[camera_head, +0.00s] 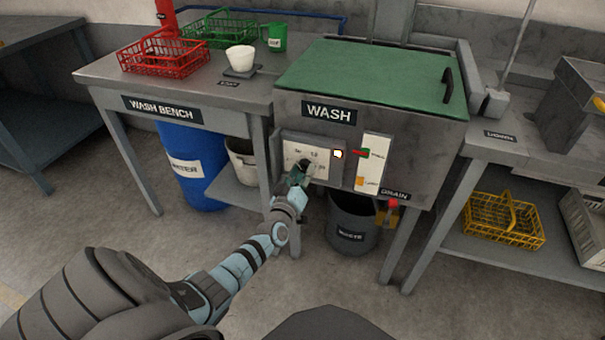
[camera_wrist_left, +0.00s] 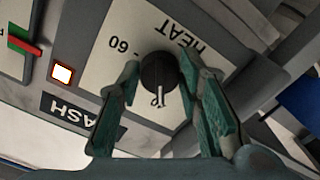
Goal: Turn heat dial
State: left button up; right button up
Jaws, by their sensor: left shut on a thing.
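The heat dial is a round dark knob (camera_wrist_left: 160,72) with a pale pointer line, on a light panel (camera_wrist_left: 110,60) marked HEAT and 60. In the head view the panel (camera_head: 322,173) is on the front of the wash machine (camera_head: 300,112), and my gripper partly hides the dial. My left gripper (camera_head: 301,170) is at the dial, with its green fingers on both sides of the knob in the wrist view (camera_wrist_left: 158,95). It is shut on the knob. The pointer line points toward the bottom of the wrist view. My right gripper does not show.
Beside the dial are a lit square lamp (camera_head: 338,154) and a red-and-green switch (camera_head: 361,153). A green lid (camera_head: 370,75) with a black handle covers the machine. The wash bench (camera_head: 200,93) stands left. A dark waste bin (camera_head: 351,222) is below.

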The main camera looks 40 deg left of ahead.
pick_arm(q)
jog(key=n, duration=0.4)
jog(key=shift+d+n, duration=0.1)
jog(key=shift+n, duration=0.2)
jog(key=n, duration=0.2)
jog(key=shift+n, duration=0.3)
jog(key=n, duration=0.2)
jog(key=shift+r+n+b, duration=0.1)
jog(key=shift+n+b, duration=0.3)
jog(key=shift+n, duration=0.7)
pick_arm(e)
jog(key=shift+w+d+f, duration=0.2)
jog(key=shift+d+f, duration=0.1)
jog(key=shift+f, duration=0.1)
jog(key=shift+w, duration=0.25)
